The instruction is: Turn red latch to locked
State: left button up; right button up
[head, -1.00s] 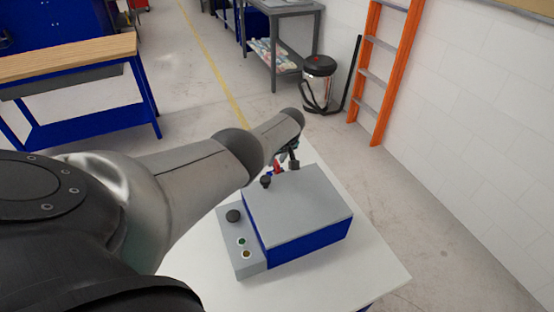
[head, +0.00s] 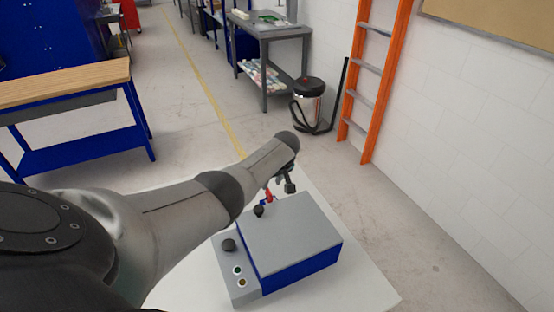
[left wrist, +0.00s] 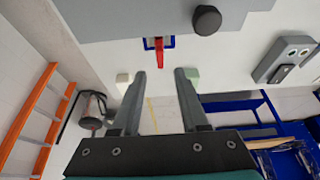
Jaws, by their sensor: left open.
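The red latch (head: 268,195) sits in a small blue mount at the far edge of the grey-topped blue box (head: 290,230). In the left wrist view the red latch (left wrist: 159,46) points toward my gripper, its blue mount behind it. My left gripper (left wrist: 160,73) is open, with its two fingers spread on either side of the latch's line. The latch tip appears just ahead of the fingertips, with nothing between the fingers. In the head view my left gripper (head: 288,184) is at the box's far edge, partly hidden by my wrist. My right gripper is not in view.
A black knob (left wrist: 207,20) stands close to the latch. A grey control panel (head: 236,270) with a black knob and buttons adjoins the box. Both stand on a white table (head: 355,285). A workbench, an orange ladder and a bin stand farther away.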

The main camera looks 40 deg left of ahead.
pick_arm(q)
jog(key=p+v, duration=0.2)
jog(key=v, duration=0.7)
jog(key=shift+r, duration=0.2)
jog(key=shift+s, duration=0.1)
dwell(0.3)
